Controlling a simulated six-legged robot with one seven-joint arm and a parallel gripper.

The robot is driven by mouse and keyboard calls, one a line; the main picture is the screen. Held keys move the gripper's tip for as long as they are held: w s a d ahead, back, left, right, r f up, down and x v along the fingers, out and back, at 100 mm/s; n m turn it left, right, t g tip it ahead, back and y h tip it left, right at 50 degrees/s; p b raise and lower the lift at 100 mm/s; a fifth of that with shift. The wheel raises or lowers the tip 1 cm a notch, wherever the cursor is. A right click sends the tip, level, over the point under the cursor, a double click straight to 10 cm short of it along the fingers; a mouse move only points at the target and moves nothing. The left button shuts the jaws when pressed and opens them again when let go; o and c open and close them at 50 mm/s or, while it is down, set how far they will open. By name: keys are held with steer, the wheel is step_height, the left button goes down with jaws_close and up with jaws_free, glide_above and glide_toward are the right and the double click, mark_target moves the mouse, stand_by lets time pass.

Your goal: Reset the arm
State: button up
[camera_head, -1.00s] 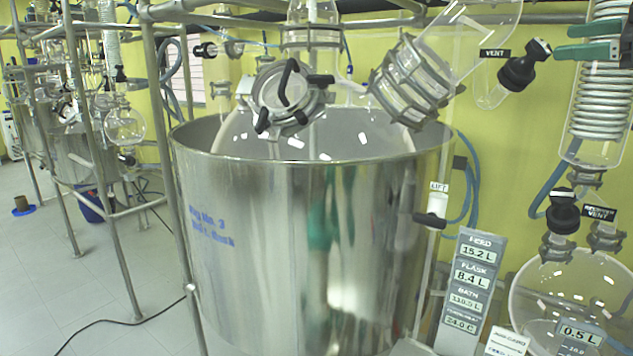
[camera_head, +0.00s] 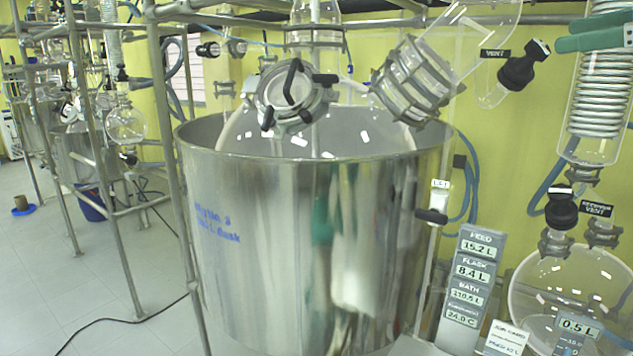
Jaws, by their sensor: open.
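The rest of my arm is out of view.
A large steel bath (camera_head: 300,240) holding a glass flask fills the middle. A round receiver flask (camera_head: 535,290) is at lower right. Frame poles (camera_head: 172,170) rise at left; the floor (camera_head: 100,290) has a cable.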

steer(key=s+a+f+m+g+h, duration=0.1)
steer(key=s+a+f+m+h, duration=0.1)
steer(key=s+a+f, duration=0.5)
steer(key=s+a+f+m+g+h, duration=0.2)
steer(key=a+f, duration=0.8)
steer(key=a, duration=0.2)
steer(key=s+a+f+m+g+h, duration=0.1)
steer(key=s+f+m+g+h, duration=0.1)
steer(key=f, duration=1.4)
steer(key=s+a+f+m+g+h, duration=0.1)
steer(key=f+m, duration=0.4)
steer(key=f, duration=1)
steer(key=shift+s+a+f+g+h, duration=0.15)
steer(key=shift+s+f+g+h, duration=0.2)
steer(key=shift+s+g+h, duration=0.55)
steer(key=shift+h, duration=0.3)
steer(key=c, duration=0.6)
steer(key=shift+s, duration=0.1)
steer(key=shift+c, duration=0.4)
steer(key=shift+d+m, duration=0.2)
steer(key=shift+m, duration=0.1)
